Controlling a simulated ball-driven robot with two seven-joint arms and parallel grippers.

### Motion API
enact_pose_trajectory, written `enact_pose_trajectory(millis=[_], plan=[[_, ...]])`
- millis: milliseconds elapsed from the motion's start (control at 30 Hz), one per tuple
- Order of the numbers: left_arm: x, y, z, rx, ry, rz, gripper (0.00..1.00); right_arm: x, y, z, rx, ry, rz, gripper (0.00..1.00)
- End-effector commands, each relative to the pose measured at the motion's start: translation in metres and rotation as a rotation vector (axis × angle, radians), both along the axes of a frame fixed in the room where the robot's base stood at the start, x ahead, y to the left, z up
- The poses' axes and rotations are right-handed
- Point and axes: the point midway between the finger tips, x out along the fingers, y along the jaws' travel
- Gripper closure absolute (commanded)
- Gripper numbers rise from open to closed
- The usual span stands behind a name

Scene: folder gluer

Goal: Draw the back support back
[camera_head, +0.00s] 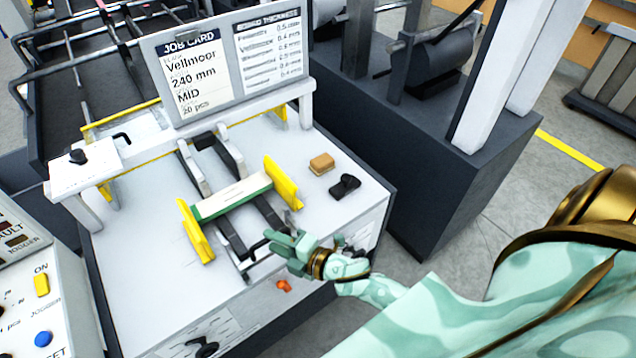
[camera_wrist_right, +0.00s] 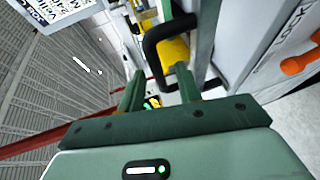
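The feeder table (camera_head: 140,265) has two dark rails (camera_head: 232,240) running toward its front edge, with a dark loop handle (camera_head: 256,254) at their near end. I take this handle to belong to the back support. A white and green block (camera_head: 232,196) lies across the rails between two yellow side guides (camera_head: 194,232) (camera_head: 283,183). My right gripper (camera_head: 278,245) is beside the handle at the front edge. In the right wrist view its two fingers (camera_wrist_right: 160,88) are apart, with the black handle (camera_wrist_right: 158,45) just ahead of the tips; contact cannot be told. My left gripper is not seen.
An orange-brown block (camera_head: 321,164) and a black clamp-like part (camera_head: 345,187) lie on the table's right side. An orange knob (camera_head: 284,286) sits on the front face, also in the wrist view (camera_wrist_right: 298,66). A job card (camera_head: 195,75) stands behind. A control panel (camera_head: 30,290) is at left.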

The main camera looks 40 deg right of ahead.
Motion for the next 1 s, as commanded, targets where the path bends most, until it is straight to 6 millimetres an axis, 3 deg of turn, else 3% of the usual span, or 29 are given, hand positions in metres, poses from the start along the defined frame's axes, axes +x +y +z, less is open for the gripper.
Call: enact_pose_trajectory(millis=[200, 433, 633, 1000], plan=[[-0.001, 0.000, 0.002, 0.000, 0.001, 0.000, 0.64, -0.057, -0.025, 0.010, -0.002, 0.005, 0.000, 0.66], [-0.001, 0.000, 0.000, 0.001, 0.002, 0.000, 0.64, -0.099, -0.045, 0.019, -0.001, 0.004, 0.000, 0.66], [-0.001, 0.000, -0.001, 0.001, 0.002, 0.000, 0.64, -0.113, -0.051, 0.022, -0.002, 0.001, 0.000, 0.66], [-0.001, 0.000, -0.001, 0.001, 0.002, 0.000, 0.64, -0.113, -0.051, 0.023, -0.002, 0.001, 0.000, 0.66]])
